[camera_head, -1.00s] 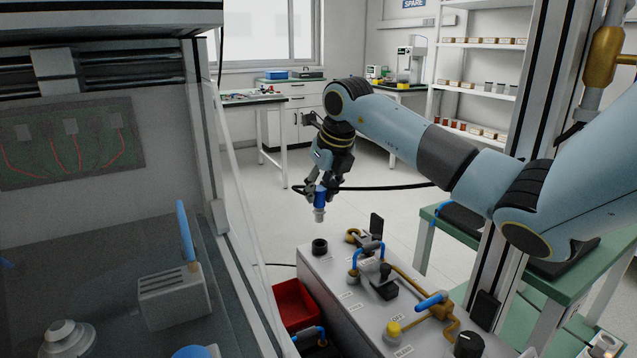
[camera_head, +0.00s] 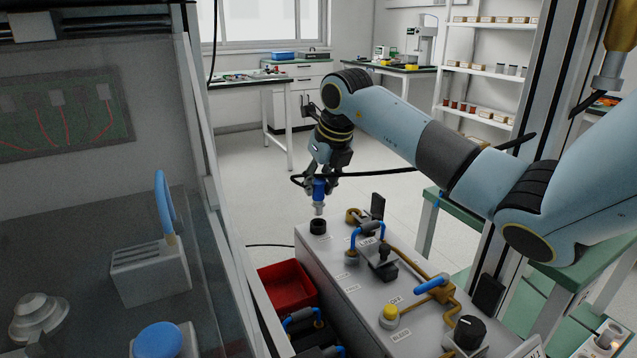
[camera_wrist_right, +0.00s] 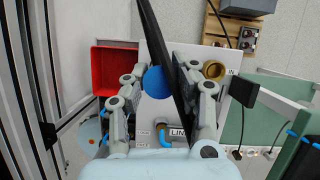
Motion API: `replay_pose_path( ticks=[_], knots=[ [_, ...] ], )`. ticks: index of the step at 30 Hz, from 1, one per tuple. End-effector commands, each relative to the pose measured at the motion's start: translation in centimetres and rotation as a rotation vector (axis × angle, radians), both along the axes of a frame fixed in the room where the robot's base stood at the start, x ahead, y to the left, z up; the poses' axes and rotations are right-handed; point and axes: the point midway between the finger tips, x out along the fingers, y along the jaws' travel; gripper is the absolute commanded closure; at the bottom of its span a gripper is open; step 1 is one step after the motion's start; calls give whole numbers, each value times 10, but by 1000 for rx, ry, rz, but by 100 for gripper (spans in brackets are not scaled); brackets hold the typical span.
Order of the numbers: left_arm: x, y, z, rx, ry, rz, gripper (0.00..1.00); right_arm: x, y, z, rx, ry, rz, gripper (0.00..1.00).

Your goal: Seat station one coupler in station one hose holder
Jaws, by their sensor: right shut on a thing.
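The blue coupler (camera_head: 319,188) with a pale lower tip is held upright in my right gripper (camera_head: 320,183). In the right wrist view the coupler's round blue top (camera_wrist_right: 157,82) shows between the fingers, with the black hose crossing over it. The holder, a black ring (camera_head: 318,226) on the far left corner of the grey bench unit (camera_head: 345,300), lies just below the coupler's tip. The tip appears slightly above the ring; contact cannot be made out. In the right wrist view the holder is hidden. My left gripper is not in view.
A brass ring fitting (camera_head: 354,216) and a blue-handled pipe (camera_head: 367,228) stand right of the holder. A red bin (camera_head: 287,287) sits left of the unit. A glass-fronted cabinet (camera_head: 205,190) fills the left. The black hose (camera_head: 385,172) trails right from the gripper.

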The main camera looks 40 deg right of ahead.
Motion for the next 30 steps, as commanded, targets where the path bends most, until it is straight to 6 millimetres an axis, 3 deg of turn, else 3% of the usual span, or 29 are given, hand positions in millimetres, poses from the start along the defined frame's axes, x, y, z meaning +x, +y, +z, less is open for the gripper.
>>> replay_pose_path(
  ticks=[30],
  knots=[
    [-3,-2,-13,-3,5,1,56,0,0,-18,0,0,0,100]
  ],
)
